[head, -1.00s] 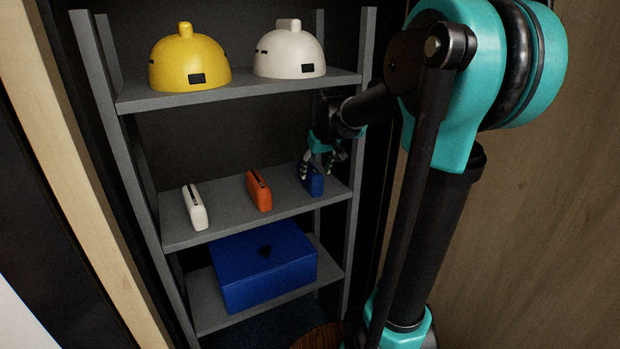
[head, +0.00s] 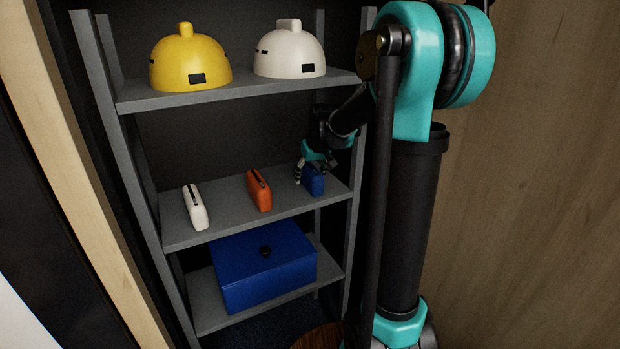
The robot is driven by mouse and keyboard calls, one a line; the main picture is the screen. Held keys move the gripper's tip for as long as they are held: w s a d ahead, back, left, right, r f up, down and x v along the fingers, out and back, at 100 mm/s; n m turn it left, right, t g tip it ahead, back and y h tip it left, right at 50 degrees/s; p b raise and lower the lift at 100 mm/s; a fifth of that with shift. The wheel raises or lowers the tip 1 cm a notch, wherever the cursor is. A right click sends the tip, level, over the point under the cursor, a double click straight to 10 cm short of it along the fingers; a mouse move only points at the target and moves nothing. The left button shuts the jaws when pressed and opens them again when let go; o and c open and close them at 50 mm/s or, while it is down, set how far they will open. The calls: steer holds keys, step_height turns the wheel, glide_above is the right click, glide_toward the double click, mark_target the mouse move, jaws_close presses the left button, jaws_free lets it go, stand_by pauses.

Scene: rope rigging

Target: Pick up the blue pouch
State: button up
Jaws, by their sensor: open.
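The blue pouch (head: 314,182) stands upright at the right end of the middle shelf (head: 229,217) in the head view. My gripper (head: 310,175) is at the pouch, pointing down, with its fingers open. One finger shows at the left side of the pouch. The other finger is hard to make out against the pouch and the dark background, so I cannot tell whether the fingers touch it. The pouch rests on the shelf.
A white pouch (head: 195,207) and an orange pouch (head: 259,191) stand to the left on the same shelf. A yellow helmet (head: 190,62) and a white helmet (head: 290,52) sit on the shelf above. A blue box (head: 265,270) lies below. A shelf post (head: 354,150) is close on the right.

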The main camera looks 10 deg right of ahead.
jaws_close()
steer(key=shift+r, duration=0.1)
stand_by(0.3)
